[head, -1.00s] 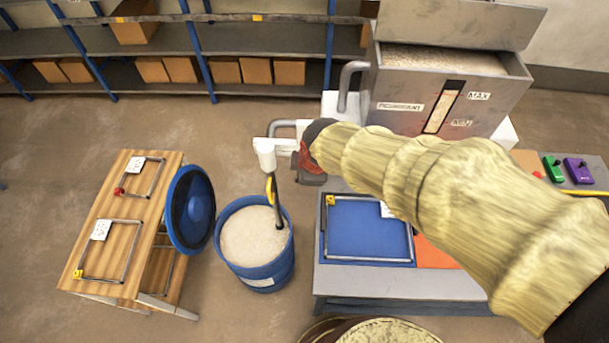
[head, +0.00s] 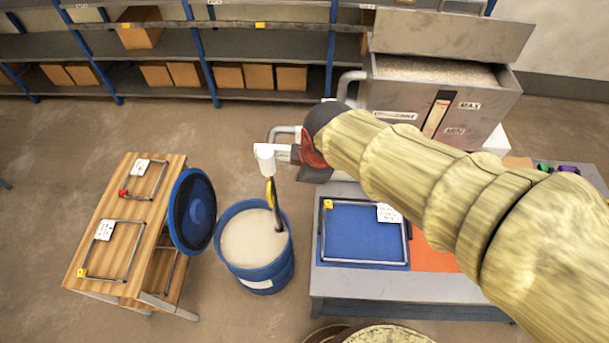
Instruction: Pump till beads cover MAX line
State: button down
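The metal washer tank (head: 475,128) stands at the back right with its lid (head: 450,35) raised. Pale beads (head: 435,70) show in its open top. Its slanted front has a MAX label (head: 469,105), a MIN label (head: 454,131) and a narrow window (head: 436,118). Pale beads show in much of the window, with red near its top; the exact level is too small to read. The white pump head (head: 265,154) stands over a blue barrel (head: 258,277) of beads, with a dark hose hanging into it.
A wooden table (head: 120,212) and a tilted blue barrel lid (head: 193,211) stand left of the barrel. A grey workbench (head: 400,283) with a blue panel (head: 363,235) is below my arm. Shelves (head: 190,50) with boxes line the back wall. Floor behind the wooden table is clear.

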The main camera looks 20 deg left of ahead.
jog(key=v, duration=0.4)
jog(key=shift+s+d+f, duration=0.1)
jog(key=shift+d, duration=0.05)
dwell(1.4)
jog(key=s+d+f+m+h+b, duration=0.1)
jog(key=s+d+m+b, duration=0.1)
jog(key=d+m, duration=0.5)
jog(key=s+d+f+m+t+h+b, duration=0.1)
jog(key=d+m+b, duration=0.4)
jog(key=d, duration=1)
jog(key=s+d+f+m+t+b, duration=0.1)
jog(key=s+d+f+m+b, duration=0.1)
jog(key=d+m, duration=0.7)
jog(key=s+d+b, duration=0.1)
jog(key=s+d, duration=0.1)
jog(key=shift+d+f+m+h, duration=0.25)
jog(key=shift+d+m+h, duration=0.15)
